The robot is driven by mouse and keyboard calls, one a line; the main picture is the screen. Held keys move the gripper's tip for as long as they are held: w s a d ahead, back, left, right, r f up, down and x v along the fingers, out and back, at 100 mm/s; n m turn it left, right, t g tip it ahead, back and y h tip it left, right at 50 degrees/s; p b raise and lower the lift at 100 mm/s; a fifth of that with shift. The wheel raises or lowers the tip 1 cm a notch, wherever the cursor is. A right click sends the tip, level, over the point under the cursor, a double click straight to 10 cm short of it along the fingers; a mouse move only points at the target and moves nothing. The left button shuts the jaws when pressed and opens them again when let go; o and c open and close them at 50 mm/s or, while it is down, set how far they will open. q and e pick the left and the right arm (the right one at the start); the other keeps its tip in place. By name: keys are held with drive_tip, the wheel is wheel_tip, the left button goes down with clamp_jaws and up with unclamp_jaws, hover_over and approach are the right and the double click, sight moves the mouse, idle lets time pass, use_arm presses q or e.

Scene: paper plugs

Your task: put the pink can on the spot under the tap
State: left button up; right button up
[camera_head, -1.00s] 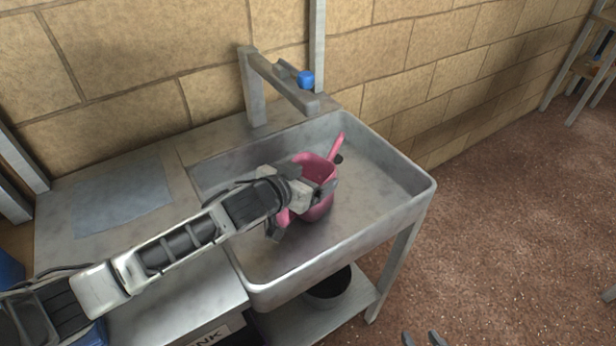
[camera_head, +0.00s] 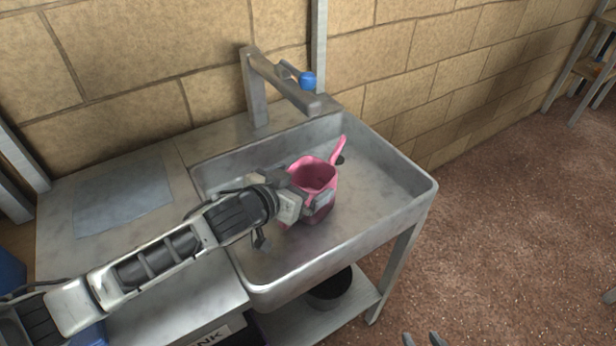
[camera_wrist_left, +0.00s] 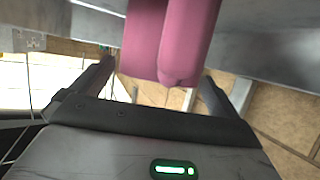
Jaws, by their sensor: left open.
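The pink can (camera_head: 315,175) is in the sink (camera_head: 385,215), in front of and below the tap (camera_head: 290,90), with its spout pointing up to the back right. My left gripper (camera_head: 318,203) is at the can's near left side. In the left wrist view the can's pink parts (camera_wrist_left: 170,40) show between and beyond the open fingers (camera_wrist_left: 155,85); contact is unclear. No marked spot shows; the can and gripper hide part of the sink floor. My right gripper (camera_head: 423,339) shows only two separated fingertips at the bottom edge.
A blue knob (camera_head: 307,80) is on the tap. A grey-blue sheet (camera_head: 122,195) lies on the counter left of the sink. A black container (camera_head: 330,290) stands on the shelf below. A small dark shape (camera_head: 340,160) is beside the spout. The sink's right part is clear.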

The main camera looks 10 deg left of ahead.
use_arm(q)
drive_tip(key=v, duration=0.3)
drive_tip(key=shift+s+a+r, duration=0.15)
drive_tip(key=shift+s, duration=0.1)
